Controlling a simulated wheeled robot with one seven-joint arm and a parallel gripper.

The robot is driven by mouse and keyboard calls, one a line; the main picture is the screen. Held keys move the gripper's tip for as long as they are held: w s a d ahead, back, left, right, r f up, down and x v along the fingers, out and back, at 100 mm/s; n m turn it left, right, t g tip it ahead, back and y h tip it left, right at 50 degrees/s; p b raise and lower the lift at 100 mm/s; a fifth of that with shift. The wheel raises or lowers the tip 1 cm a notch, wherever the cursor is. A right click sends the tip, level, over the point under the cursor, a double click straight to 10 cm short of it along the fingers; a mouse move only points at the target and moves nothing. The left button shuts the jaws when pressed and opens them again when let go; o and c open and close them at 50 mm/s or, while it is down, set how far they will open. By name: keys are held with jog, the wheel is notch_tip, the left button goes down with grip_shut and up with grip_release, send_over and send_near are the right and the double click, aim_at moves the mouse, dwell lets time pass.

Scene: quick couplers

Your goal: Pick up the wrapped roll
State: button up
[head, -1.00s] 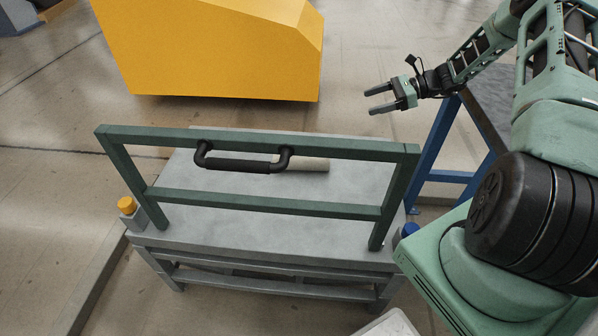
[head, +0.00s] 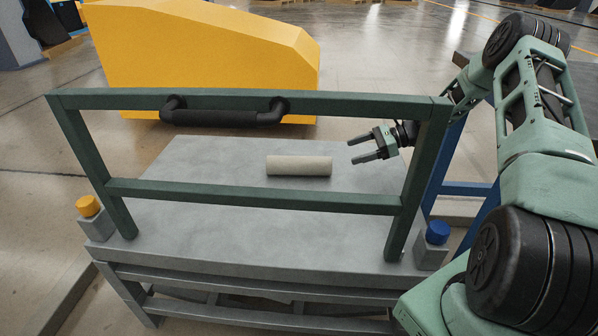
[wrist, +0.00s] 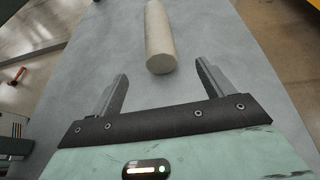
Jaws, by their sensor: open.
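The wrapped roll (head: 299,166) is a pale beige cylinder lying on its side on the grey table (head: 180,222), behind the green frame. In the head view it lies crosswise, seen through the frame's opening. My gripper (head: 350,151) is open and empty, to the right of the roll and apart from it. In the wrist view the roll (wrist: 159,40) lies ahead with its near end just beyond the fingertips, roughly in line with the gap of my gripper (wrist: 160,70). Its far end is cut off by the picture's top edge.
A green frame (head: 250,198) with a black handle (head: 222,118) stands upright along the table's near side. A yellow knob (head: 88,206) and a blue knob (head: 437,232) sit at the near corners. A large yellow block (head: 200,50) stands behind. The tabletop around the roll is clear.

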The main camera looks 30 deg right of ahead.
jog(key=b, duration=0.3)
send_near(316, 163)
jog(key=w+a+f, duration=0.1)
jog(key=w, duration=0.1)
jog(key=w+a+f, duration=0.2)
jog(key=shift+f, duration=0.25)
jog(key=b+x, duration=0.2)
jog(key=x, duration=0.2)
jog(key=shift+s+f, duration=0.1)
jog(key=shift+f, duration=0.05)
jog(key=shift+w+a, duration=0.25)
jog(key=shift+a, duration=0.15)
jog(key=c, duration=1.7)
grip_shut()
